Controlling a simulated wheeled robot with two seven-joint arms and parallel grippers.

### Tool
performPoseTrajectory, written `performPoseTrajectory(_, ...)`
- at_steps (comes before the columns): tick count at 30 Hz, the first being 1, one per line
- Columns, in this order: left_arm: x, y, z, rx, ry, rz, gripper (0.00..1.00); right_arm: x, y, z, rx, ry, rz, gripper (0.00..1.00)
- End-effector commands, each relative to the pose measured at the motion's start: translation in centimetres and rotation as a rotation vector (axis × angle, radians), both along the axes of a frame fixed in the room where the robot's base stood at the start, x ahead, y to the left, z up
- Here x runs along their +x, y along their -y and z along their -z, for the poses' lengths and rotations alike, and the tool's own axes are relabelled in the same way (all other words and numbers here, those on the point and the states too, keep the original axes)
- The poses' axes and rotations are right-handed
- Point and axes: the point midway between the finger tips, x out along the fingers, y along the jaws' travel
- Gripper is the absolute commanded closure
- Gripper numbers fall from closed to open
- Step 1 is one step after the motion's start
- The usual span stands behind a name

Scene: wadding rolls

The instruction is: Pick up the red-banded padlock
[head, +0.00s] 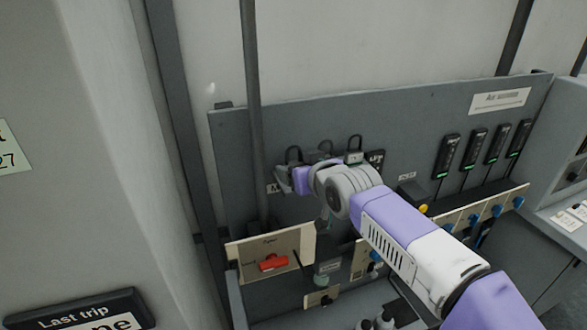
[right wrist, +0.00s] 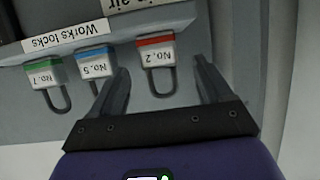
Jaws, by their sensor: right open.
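The red-banded padlock (right wrist: 156,60), marked No.2, hangs upside down in the right wrist view, its shackle towards my palm. My right gripper (right wrist: 161,68) is open, one finger on each side of it, with visible gaps. The blue-banded No.5 padlock (right wrist: 96,68) is just left of the left finger, and the green-banded No.7 padlock (right wrist: 45,82) is further left. My left gripper is not in view.
A "Works locks" label (right wrist: 66,34) is by the padlocks. A panel with a red switch (head: 272,263) is below. Several black units with green lights (head: 447,156) are at right.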

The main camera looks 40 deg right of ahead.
Motion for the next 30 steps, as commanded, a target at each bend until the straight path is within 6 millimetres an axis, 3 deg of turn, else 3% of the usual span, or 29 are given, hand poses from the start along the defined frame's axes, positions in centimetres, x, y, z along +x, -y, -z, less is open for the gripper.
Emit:
performPoseTrajectory(8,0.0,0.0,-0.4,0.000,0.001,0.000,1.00,3.4,1.1,1.9,0.002,-0.004,0.000,0.21)
performPoseTrajectory(17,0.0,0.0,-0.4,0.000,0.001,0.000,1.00,3.8,1.1,2.0,0.002,-0.001,-0.001,0.21)
performPoseTrajectory(27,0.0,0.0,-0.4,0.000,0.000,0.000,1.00,3.7,1.2,2.0,0.002,-0.001,-0.001,0.73)
performPoseTrajectory(30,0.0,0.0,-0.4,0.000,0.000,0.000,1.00,3.7,1.1,1.9,0.001,0.001,-0.001,0.82)
